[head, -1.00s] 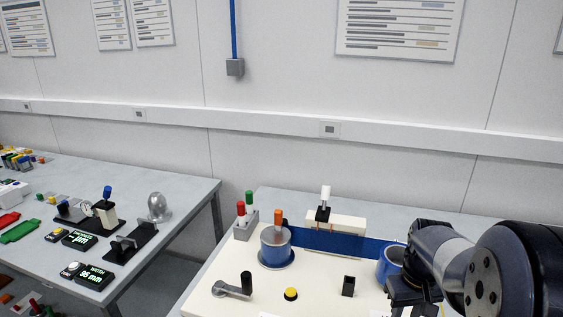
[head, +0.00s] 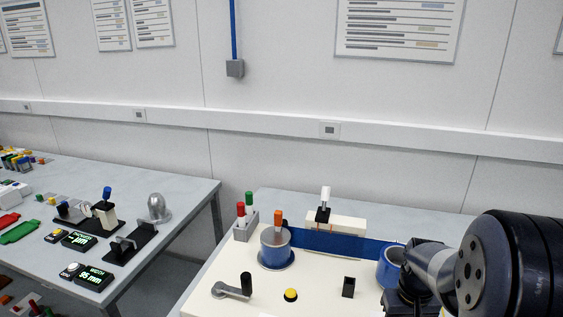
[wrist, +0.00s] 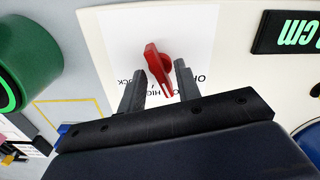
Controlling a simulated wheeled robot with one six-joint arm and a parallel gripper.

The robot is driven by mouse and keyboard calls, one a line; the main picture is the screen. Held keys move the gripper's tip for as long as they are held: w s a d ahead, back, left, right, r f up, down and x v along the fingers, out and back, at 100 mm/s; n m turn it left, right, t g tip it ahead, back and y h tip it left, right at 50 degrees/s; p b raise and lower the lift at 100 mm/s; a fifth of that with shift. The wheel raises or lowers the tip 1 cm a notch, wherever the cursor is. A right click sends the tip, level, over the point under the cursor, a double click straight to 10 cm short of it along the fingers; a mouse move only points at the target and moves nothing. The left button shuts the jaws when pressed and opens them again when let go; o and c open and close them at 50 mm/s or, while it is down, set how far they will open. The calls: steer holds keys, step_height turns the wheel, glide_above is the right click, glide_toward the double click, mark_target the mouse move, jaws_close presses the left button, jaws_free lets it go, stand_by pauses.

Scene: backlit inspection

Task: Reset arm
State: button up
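My gripper (wrist: 158,85) shows in the wrist view with its two grey fingers apart. A red rotary knob (wrist: 158,66) on a white label plate shows between and just beyond the fingertips. I cannot tell whether the fingers touch the knob; a gap shows at the left finger. In the head view my arm covers the right end of the bench, and the fingers and the red knob are hidden there.
The cream machine panel (head: 220,300) carries two blue rolls (head: 276,246), a crank (head: 235,289), a yellow button (head: 291,294) and a black switch (head: 348,287). A dark display (wrist: 290,32) and a green round part (wrist: 25,62) flank the knob. Another bench (head: 185,195) stands left.

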steer(key=m, duration=0.8)
steer(key=shift+m, duration=0.3)
steer(key=shift+a, duration=0.1)
